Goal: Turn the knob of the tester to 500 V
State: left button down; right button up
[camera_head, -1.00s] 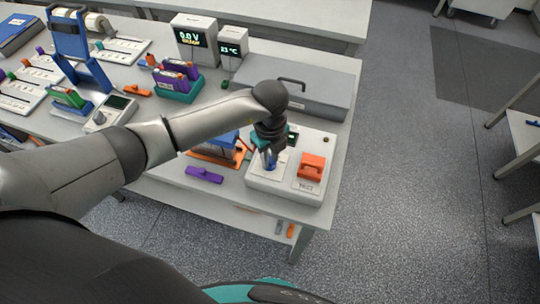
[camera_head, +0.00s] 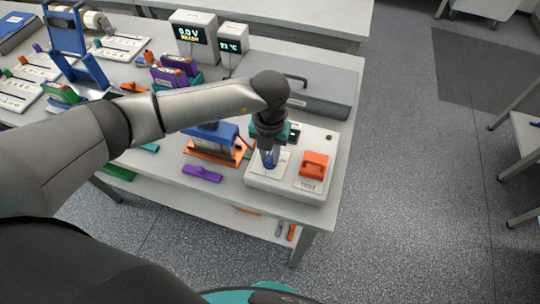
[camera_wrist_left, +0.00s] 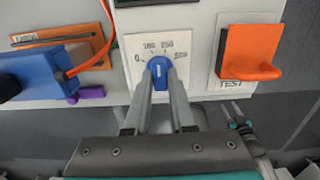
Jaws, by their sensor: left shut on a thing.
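The tester (camera_head: 312,146) is a pale box at the right end of the table, with an orange lever (camera_head: 313,165) above a TEST label. In the left wrist view its blue knob (camera_wrist_left: 160,66) sits on a white dial plate (camera_wrist_left: 134,52) marked from 0 up to 500. A white line on the knob points roughly upward, between the two middle marks; the exact setting is hard to read. My left gripper (camera_wrist_left: 161,74) is shut on the knob, one finger on each side. In the head view the gripper (camera_head: 268,164) hides most of the knob.
A blue block on an orange tray (camera_head: 214,153) stands just left of the tester, with a red cable beside it. A purple piece (camera_head: 202,173) lies in front. A grey case (camera_head: 325,92) lies behind the tester.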

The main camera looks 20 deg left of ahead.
aim_at(269, 156)
pick_arm(q)
jog(key=m+b, duration=0.3)
jog(key=m, duration=0.3)
jog(key=shift+w+b, duration=0.15)
jog(key=shift+b, duration=0.2)
jog(key=m+b, duration=0.3)
jog(key=m, duration=0.1)
jog(key=shift+m+b, duration=0.55)
jog(key=shift+m, duration=0.55)
jog(key=shift+r, duration=0.1)
jog(key=c, duration=0.8)
grip_release()
jog(key=shift+o, duration=0.2)
notch_tip(269, 156, up, 15)
